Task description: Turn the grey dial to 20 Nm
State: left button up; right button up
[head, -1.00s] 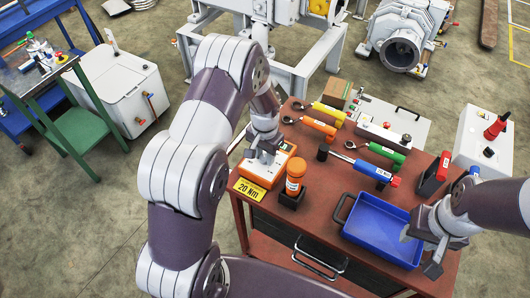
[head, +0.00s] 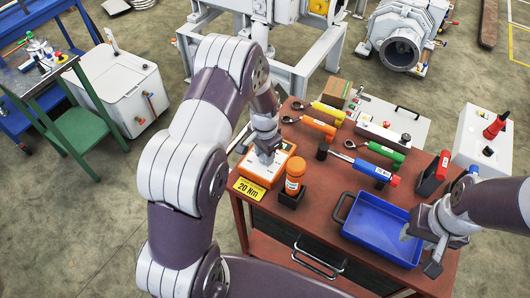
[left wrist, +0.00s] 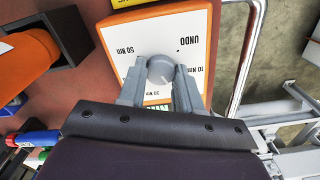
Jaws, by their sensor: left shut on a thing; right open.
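The orange box with a white face (head: 265,169) stands at the table's left corner. Its round grey dial (left wrist: 160,70) shows in the left wrist view, with labels around it including UNDO, 10 Nm and 50 Nm. My left gripper (left wrist: 160,82) points down at the box, its two fingers on either side of the dial, shut on it. In the head view the left gripper (head: 266,150) hides the dial. I cannot tell exactly which label the dial points to. My right gripper (head: 432,245) is open and empty at the blue tray's right side.
A yellow 20 Nm sign (head: 249,189) lies in front of the box. An orange bottle in a dark holder (head: 292,199) stands close to its right. Several coloured wrenches lie farther back. The blue tray (head: 355,235) is at the front right.

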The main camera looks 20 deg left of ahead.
pick_arm(q)
jog(key=o, duration=0.8)
jog(key=shift+w+r, duration=0.1)
jog(key=shift+r, duration=0.05)
jog(key=shift+c, duration=0.2)
jog(key=shift+o, duration=1.4)
jog(key=shift+a, duration=0.1)
jog(key=shift+s, duration=0.2)
jog(key=shift+w+r, duration=0.1)
jog(key=shift+r, duration=0.2)
notch_tip(320, 180, up, 12)
jog(key=b, duration=0.2)
